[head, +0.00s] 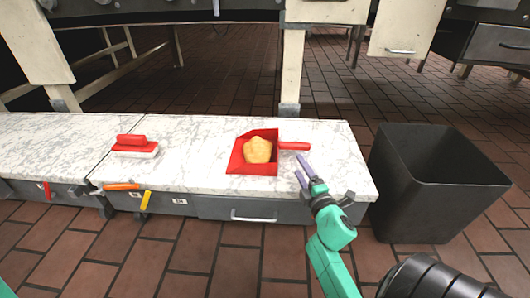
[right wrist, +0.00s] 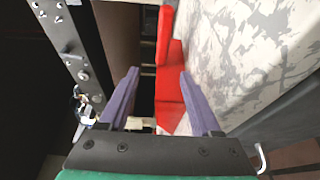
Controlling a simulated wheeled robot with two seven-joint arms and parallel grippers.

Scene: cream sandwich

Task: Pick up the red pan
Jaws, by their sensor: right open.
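The red pan (head: 239,160) lies flat on the marble-topped counter (head: 207,133), with its handle (head: 294,146) pointing right. A yellowish lump of food (head: 258,150) sits in it. My right gripper (head: 303,170) is open and empty, just in front of the handle near the counter's right end. In the right wrist view, the red pan (right wrist: 170,95) shows beyond and between the two purple fingers (right wrist: 158,73), which appear apart from it. My left gripper is not in view.
A red-and-white brush (head: 136,146) lies on the counter to the left. Orange and yellow handles (head: 122,187) show at the front edge. A black bin (head: 428,185) stands on the tiled floor right of the counter. The marble between brush and pan is clear.

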